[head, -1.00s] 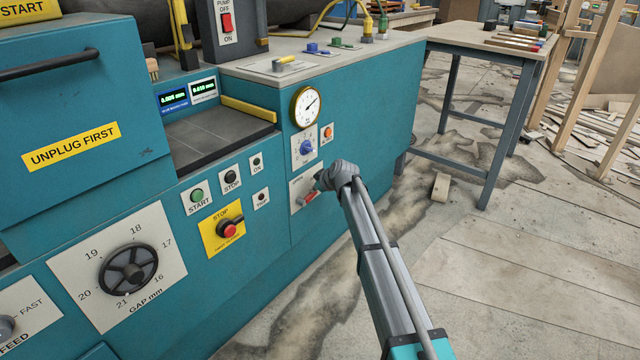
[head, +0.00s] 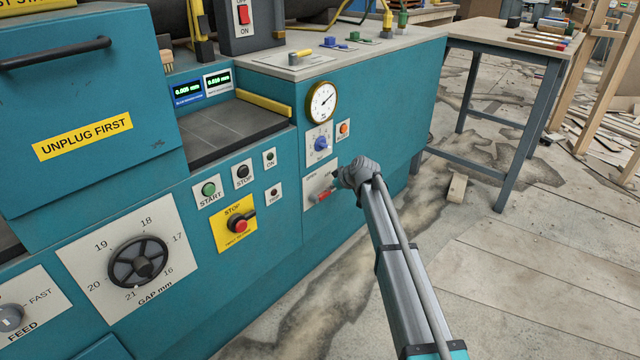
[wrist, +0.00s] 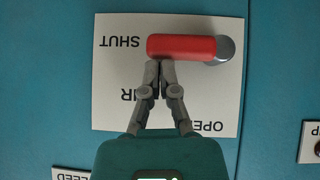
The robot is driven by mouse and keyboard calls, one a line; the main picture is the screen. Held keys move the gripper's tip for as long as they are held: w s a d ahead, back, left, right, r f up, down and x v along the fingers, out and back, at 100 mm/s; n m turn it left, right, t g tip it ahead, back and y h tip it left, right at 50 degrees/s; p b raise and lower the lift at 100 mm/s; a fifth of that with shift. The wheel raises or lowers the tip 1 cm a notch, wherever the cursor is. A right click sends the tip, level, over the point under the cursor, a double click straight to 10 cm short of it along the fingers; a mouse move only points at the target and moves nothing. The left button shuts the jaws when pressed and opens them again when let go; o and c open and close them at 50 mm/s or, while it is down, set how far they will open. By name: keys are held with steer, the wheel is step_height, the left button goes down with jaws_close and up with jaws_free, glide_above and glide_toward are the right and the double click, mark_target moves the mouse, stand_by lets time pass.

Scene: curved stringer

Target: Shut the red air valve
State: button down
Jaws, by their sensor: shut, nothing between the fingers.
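The red air valve lever (head: 322,196) is on a white plate (head: 311,184) on the teal machine's front. In the wrist view, which shows the plate upside down, the red lever (wrist: 180,47) lies level from its silver pivot (wrist: 222,48) and points at the word SHUT. In the head view my gripper (head: 340,180) covers the plate's right part.
Above the plate are a blue knob (head: 321,144), an orange button (head: 343,129) and a round gauge (head: 322,102). A yellow-backed stop switch (head: 236,224) is to the left. A table (head: 500,35) stands behind right; a small wood block (head: 457,187) lies on the floor.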

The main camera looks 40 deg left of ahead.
steer(key=shift+s+r, duration=0.15)
steer(key=w+a+r+p+v, duration=0.1)
steer(key=p+v, duration=1)
steer(key=v, duration=0.1)
steer(key=shift+r, duration=0.55)
steer(key=shift+a, duration=0.1)
stand_by(0.7)
